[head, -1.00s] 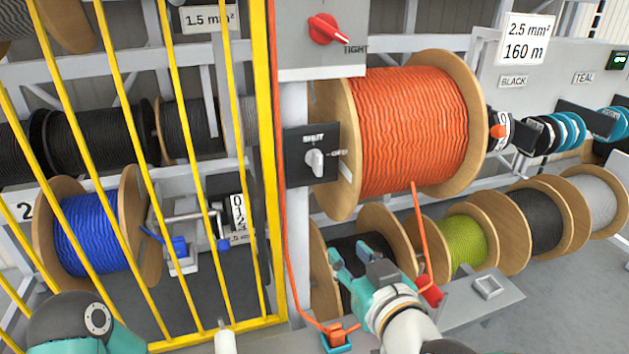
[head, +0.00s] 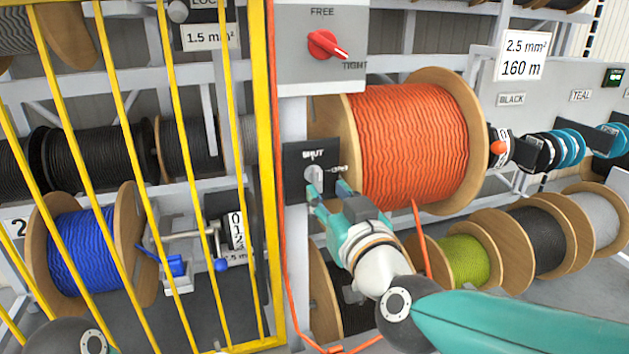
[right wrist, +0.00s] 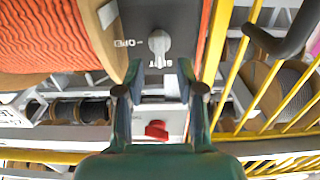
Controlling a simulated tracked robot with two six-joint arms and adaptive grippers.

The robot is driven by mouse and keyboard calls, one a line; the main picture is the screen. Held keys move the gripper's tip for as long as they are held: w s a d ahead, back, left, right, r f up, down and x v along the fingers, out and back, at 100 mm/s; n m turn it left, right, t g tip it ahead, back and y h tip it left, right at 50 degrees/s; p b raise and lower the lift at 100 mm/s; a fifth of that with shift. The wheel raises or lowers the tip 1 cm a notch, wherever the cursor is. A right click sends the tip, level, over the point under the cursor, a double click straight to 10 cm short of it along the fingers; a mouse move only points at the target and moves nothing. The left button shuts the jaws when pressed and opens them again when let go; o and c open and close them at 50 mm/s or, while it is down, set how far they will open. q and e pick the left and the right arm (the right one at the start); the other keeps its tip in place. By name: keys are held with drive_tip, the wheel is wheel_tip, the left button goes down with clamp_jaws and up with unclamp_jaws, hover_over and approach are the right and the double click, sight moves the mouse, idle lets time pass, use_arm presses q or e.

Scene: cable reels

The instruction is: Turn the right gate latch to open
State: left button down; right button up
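The right gate latch is a light grey knob (head: 313,175) on a dark plate (head: 296,160) fixed to the post right of the yellow gate. The plate is marked SHUT above and OPEN to the right. In the right wrist view, upside down, the knob (right wrist: 158,43) has its handle toward SHUT. My right gripper (head: 328,190) is just in front of the plate, at its lower right. In the right wrist view its fingers (right wrist: 160,78) are apart and empty, with the knob ahead of the gap. My left gripper is out of view.
The yellow barred gate (head: 262,120) stands left of the latch. A large orange cable reel (head: 410,145) is close on the right. A grey box with a red knob (head: 325,45) is above. An orange cable runs down the post.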

sight(319, 182)
drive_tip(key=x, duration=0.5)
drive_tip(key=shift+s, duration=0.1)
clamp_jaws()
drive_tip(key=shift+a, duration=0.5)
drive_tip(key=shift+d, duration=0.4)
